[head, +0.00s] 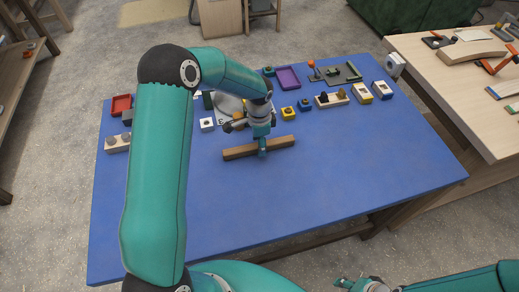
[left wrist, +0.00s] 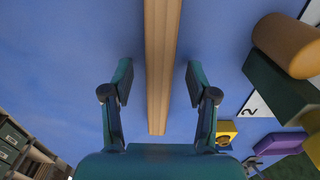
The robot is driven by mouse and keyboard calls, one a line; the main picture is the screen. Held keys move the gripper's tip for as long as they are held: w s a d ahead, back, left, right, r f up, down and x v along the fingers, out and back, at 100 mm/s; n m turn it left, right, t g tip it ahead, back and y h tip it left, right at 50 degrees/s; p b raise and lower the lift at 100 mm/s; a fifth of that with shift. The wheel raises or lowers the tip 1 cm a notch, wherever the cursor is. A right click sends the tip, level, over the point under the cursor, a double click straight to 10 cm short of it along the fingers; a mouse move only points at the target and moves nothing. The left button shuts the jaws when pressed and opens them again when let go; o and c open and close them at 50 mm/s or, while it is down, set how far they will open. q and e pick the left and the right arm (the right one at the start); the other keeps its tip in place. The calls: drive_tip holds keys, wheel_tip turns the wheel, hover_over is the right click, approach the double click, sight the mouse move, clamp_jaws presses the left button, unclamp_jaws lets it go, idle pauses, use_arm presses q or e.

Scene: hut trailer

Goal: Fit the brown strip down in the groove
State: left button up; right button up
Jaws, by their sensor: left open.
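A long brown wooden bar (head: 236,154) lies flat on the blue table, slightly slanted. In the left wrist view the bar (left wrist: 161,50) runs lengthwise between my fingers, with lines along its length. I cannot tell from these views whether strip and groove show as separate parts of it. My left gripper (head: 262,149) is over the middle of the bar, pointing down. In the left wrist view its two fingers (left wrist: 158,84) are open, one on each side of the bar with a gap on both sides. Part of my right gripper (head: 365,285) shows at the bottom edge.
Behind the bar stand several small blocks, including a yellow one (head: 288,113) and a white one (head: 207,124). A wooden holder (head: 331,101), a purple tray (head: 288,78) and a red tray (head: 121,104) are farther back. The table's front half (head: 330,195) is clear.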

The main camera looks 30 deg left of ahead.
use_arm(q)
clamp_jaws()
drive_tip(key=shift+r, duration=0.2)
